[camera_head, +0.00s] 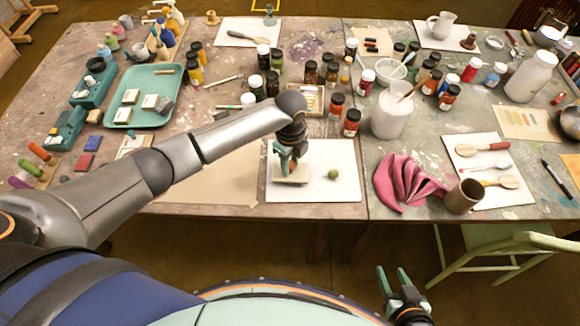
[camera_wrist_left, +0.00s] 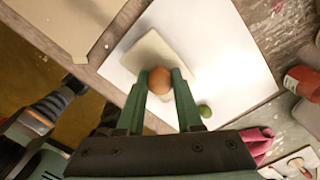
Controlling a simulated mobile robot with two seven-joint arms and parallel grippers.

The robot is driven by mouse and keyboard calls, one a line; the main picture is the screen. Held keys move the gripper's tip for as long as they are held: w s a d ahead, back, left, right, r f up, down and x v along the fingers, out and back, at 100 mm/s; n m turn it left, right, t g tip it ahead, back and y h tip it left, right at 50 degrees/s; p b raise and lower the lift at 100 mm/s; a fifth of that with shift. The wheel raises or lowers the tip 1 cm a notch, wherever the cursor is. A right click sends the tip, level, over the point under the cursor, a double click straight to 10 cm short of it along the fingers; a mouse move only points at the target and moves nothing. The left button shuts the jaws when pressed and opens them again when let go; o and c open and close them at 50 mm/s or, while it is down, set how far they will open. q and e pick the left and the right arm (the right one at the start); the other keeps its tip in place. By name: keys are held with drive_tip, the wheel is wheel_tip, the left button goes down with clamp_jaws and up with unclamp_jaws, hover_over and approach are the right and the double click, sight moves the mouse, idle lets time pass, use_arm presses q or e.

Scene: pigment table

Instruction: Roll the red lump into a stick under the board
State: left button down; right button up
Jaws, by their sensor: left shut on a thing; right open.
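The board (camera_head: 291,174) is a small pale square plate lying flat, or nearly so, on a white sheet (camera_head: 345,190). It also shows in the left wrist view (camera_wrist_left: 146,52), with a round orange-brown knob (camera_wrist_left: 160,80) on it. My left gripper (camera_head: 286,158) is over the board, its green fingers shut on the knob, one on each side. I see no red lump; the space under the board is hidden. A small green lump (camera_head: 333,174) sits on the sheet to the right of the board. My right gripper (camera_head: 394,280) is open and empty, off the table's front edge.
A pink cloth (camera_head: 405,182) and a brown cup (camera_head: 463,197) lie right of the sheet. A teal tray (camera_head: 118,118) is at left. The sheet's right part is mostly clear.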

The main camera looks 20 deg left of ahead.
use_arm(q)
drive_tip(key=shift+w, duration=0.15)
drive_tip(key=shift+r+p, duration=0.6)
drive_tip(key=shift+r, duration=3.4)
